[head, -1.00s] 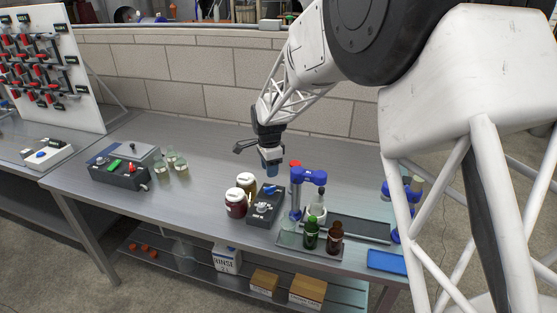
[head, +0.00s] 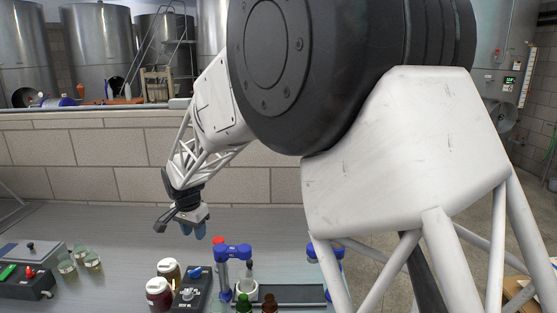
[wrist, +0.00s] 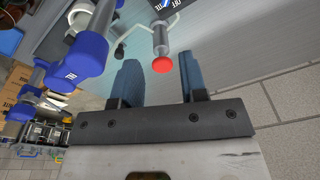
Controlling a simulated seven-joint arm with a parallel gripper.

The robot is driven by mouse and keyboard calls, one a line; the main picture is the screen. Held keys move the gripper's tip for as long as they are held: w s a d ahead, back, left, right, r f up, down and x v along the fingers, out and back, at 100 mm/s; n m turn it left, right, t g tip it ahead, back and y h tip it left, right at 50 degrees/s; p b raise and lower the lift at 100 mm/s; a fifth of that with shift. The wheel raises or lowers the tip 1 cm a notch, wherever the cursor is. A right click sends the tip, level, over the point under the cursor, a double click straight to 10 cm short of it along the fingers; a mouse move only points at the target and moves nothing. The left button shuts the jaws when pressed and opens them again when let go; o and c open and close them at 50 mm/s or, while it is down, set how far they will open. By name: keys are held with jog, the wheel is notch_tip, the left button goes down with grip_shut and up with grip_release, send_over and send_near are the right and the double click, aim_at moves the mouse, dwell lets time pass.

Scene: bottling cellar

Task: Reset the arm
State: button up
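My arm reaches from the right over the steel bench in the head view. My gripper (head: 194,226) hangs above the bench, pointing down. In the wrist view my gripper (wrist: 160,82) has its two blue-padded fingers apart, with nothing between them. A red-tipped cylinder (wrist: 161,65) shows beyond the fingers in the wrist view; I cannot tell its exact distance. The red tip (head: 219,240) also shows just right of my gripper in the head view.
A blue-and-white bottling fixture (head: 234,254) stands right of my gripper, with bottles at its foot. Two lidded jars (head: 159,292) and a dark control box (head: 191,290) stand in front. Glasses (head: 67,265) stand at left. A block wall (head: 80,165) runs behind the bench.

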jog(key=s+d+r+n, duration=0.1)
jog(key=s+d+r, duration=0.35)
jog(key=d, duration=0.45)
jog(key=s+d+r, duration=0.3)
jog(key=s+d, duration=0.3)
jog(key=d, duration=0.4)
jog(key=s+d+r+n, duration=0.1)
jog(key=s+d+r, duration=0.35)
jog(key=d, duration=0.45)
jog(key=s+d+f, duration=0.1)
jog(key=s+d, duration=0.4)
jog(key=s, duration=0.3)
jog(key=s+d+f+n, duration=0.1)
jog(key=s+d, duration=0.4)
jog(key=s, duration=0.3)
jog(key=s+d+f+n+t, duration=0.1)
jog(key=s+d, duration=0.4)
jog(key=s, duration=0.3)
jog(key=shift+d+f, duration=0.15)
jog(key=shift+d, duration=0.15)
